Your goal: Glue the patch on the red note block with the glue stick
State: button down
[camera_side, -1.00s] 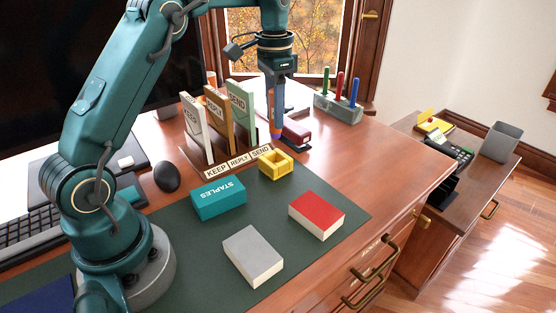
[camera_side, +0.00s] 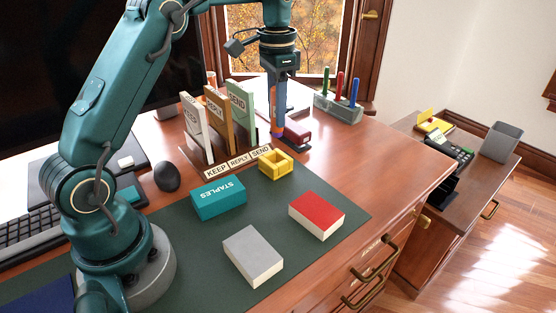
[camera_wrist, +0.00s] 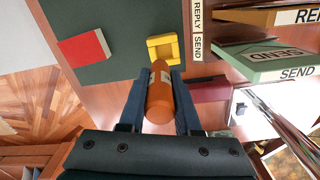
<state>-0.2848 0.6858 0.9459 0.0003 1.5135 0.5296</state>
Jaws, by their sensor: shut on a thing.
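The red note block (camera_side: 316,214) lies on the green desk mat near the desk's front edge, with a red top and pale sides. It also shows at upper left in the wrist view (camera_wrist: 84,48). My gripper (camera_side: 277,133) is shut on the glue stick (camera_wrist: 159,97), an orange cylinder between the two fingers (camera_wrist: 153,76). I cannot make out a separate patch on the block.
A grey block (camera_side: 252,255) and a teal staples box (camera_side: 218,200) lie on the mat (camera_side: 180,262). The keep/reply/send sorter (camera_side: 213,125) stands left of my gripper. A dark red stapler (camera_side: 297,133) is close beside the glue stick. A pen stand (camera_side: 338,108) is behind right.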

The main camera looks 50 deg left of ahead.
jog(key=s+d+m, duration=0.2)
jog(key=d+m, duration=0.1)
jog(key=d, duration=0.5)
jog(key=s+d+m, duration=0.2)
jog(key=d, duration=0.7)
jog(key=shift+s+r+m, duration=0.4)
jog(key=shift+a, duration=0.1)
